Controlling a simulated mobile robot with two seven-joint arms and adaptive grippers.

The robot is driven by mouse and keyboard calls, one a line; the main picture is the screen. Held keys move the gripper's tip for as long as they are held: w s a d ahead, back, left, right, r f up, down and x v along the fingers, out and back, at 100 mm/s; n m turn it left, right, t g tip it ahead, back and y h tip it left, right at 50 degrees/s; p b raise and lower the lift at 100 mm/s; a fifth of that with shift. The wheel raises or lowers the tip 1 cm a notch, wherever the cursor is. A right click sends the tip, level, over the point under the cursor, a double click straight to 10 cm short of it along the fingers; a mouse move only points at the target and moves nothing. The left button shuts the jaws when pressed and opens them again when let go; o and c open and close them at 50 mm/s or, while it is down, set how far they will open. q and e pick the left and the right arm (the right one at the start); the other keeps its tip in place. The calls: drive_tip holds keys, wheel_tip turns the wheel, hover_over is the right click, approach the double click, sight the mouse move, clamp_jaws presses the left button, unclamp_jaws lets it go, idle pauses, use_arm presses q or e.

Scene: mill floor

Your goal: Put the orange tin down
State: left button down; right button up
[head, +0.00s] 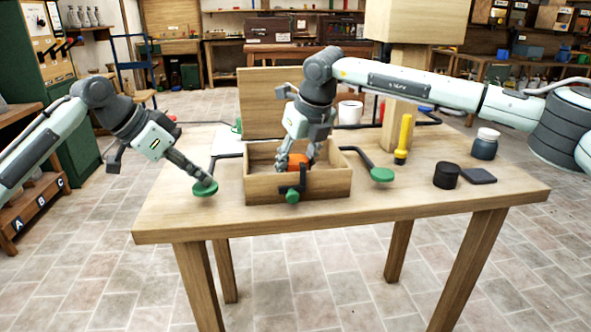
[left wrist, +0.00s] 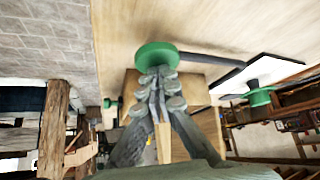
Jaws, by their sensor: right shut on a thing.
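The orange tin (head: 289,182) is between the fingers of my right gripper (head: 294,164), which points down at the open wooden box (head: 331,183). The tin is low at the box's front wall and partly covered by the fingers and a dark latch; I cannot tell whether it touches the box floor. My left gripper (head: 203,180) is at the green disc (head: 205,189) left of the box. In the left wrist view its fingertips (left wrist: 160,84) are close together, right by the green disc (left wrist: 156,53), with nothing clearly held.
The box lid (head: 262,100) stands up behind it. Another green disc (head: 382,174) on a black arm is to the right. A yellow-handled tool (head: 404,138), a jar (head: 485,145), a black cylinder (head: 446,176) and a dark flat block (head: 478,176) occupy the table's right side.

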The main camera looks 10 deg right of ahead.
drive_tip(key=shift+f, duration=0.7)
drive_tip(key=o, duration=1.2)
drive_tip(key=shift+f, duration=0.15)
drive_tip(key=shift+o, duration=0.2)
drive_tip(key=shift+s+r, duration=0.1)
drive_tip(key=shift+r, duration=0.45)
drive_tip(key=v, duration=1.1)
drive_tip(key=shift+s+r, duration=0.1)
drive_tip(key=shift+r, duration=0.1)
